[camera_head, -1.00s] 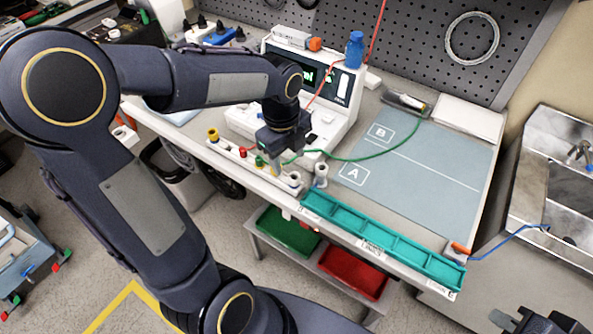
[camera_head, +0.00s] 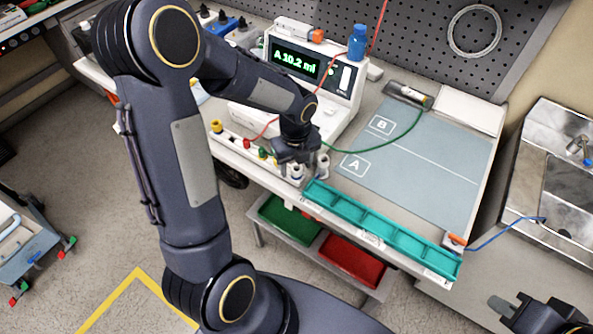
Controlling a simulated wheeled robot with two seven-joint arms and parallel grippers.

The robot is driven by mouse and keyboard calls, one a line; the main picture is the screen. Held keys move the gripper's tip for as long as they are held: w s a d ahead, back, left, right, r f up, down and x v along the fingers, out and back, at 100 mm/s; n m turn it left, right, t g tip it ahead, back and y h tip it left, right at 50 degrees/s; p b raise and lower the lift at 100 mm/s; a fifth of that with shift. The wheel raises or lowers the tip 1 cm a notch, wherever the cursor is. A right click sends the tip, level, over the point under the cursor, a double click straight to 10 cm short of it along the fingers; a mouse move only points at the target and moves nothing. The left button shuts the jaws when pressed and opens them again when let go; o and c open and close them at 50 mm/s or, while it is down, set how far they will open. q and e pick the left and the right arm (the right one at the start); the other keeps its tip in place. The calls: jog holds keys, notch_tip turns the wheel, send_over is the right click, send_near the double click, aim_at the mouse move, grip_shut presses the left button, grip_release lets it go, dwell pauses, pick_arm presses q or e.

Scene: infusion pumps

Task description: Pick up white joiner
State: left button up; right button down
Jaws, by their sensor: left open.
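A small white cylindrical piece (camera_head: 296,173), likely the white joiner, stands at the right end of the white strip on the table's front edge. A similar pale cylinder (camera_head: 323,167) stands just to its right. My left gripper (camera_head: 296,163) is open, directly over and around the top of the first piece. Its body hides part of the strip, and I cannot tell whether it touches the piece. My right gripper (camera_head: 538,318) is at the bottom right corner, partly cut off, far from the strip.
Yellow (camera_head: 216,126) and red or green fittings sit along the strip. The pump (camera_head: 299,80) stands behind, reading A 10.2 ml. A teal tray (camera_head: 385,232) lies right along the front edge. A green tube (camera_head: 385,150) crosses the grey mat (camera_head: 425,165).

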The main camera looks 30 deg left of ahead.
pick_arm(q)
jog(key=shift+c, duration=0.2)
jog(key=c, duration=1)
jog(key=shift+r, duration=0.1)
